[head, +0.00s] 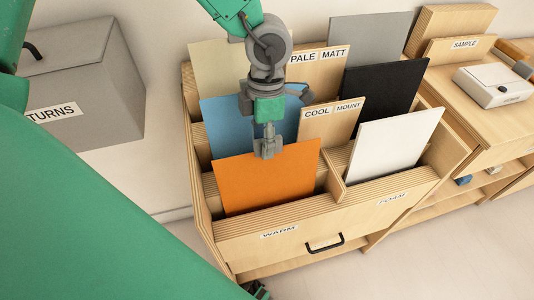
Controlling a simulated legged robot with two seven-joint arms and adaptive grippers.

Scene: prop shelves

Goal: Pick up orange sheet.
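The orange sheet (268,181) stands upright, leaning slightly, in the front left compartment of the wooden rack, behind the panel labelled WARM. Its lower edge is hidden by the rack's front. My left gripper (268,147) is at the middle of the sheet's top edge, pointing down. My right gripper is not visible.
A blue sheet (222,128) stands close behind the orange one, with a COOL MOUNT divider (330,125) beside it. A white sheet (393,145) and a black sheet (375,92) stand at right. A grey box (85,85) is at left; a small device (492,86) sits at far right.

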